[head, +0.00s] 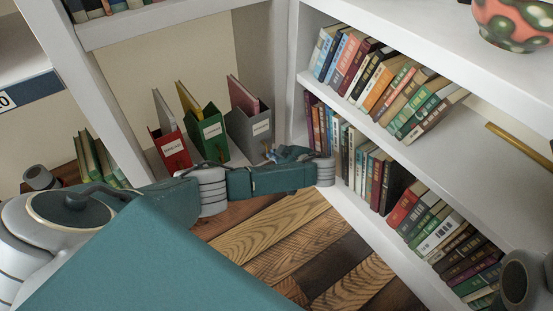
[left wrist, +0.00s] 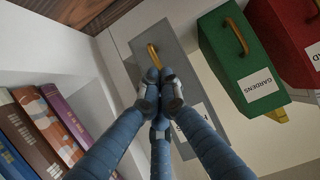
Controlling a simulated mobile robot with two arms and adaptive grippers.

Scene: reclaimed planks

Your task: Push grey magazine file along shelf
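The grey magazine file (head: 249,128) stands upright on the lower shelf, with a pink item inside and a label on its front. In the left wrist view, the grey file (left wrist: 172,60) shows its gold handle and a partly hidden label. My left gripper (head: 285,153) is low beside the file's front right in the head view. In the left wrist view, my left gripper (left wrist: 158,90) has its fingertips drawn together in front of the grey file, near the handle, with nothing seen between them. Whether they touch the file is unclear. My right gripper is not in view.
A green file (head: 208,135) labelled GARDENS and a red file (head: 171,148) stand left of the grey one. Book rows (head: 370,165) fill the adjoining shelf at right. A white upright (head: 292,75) separates the shelves. The plank floor (head: 285,235) is clear in front.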

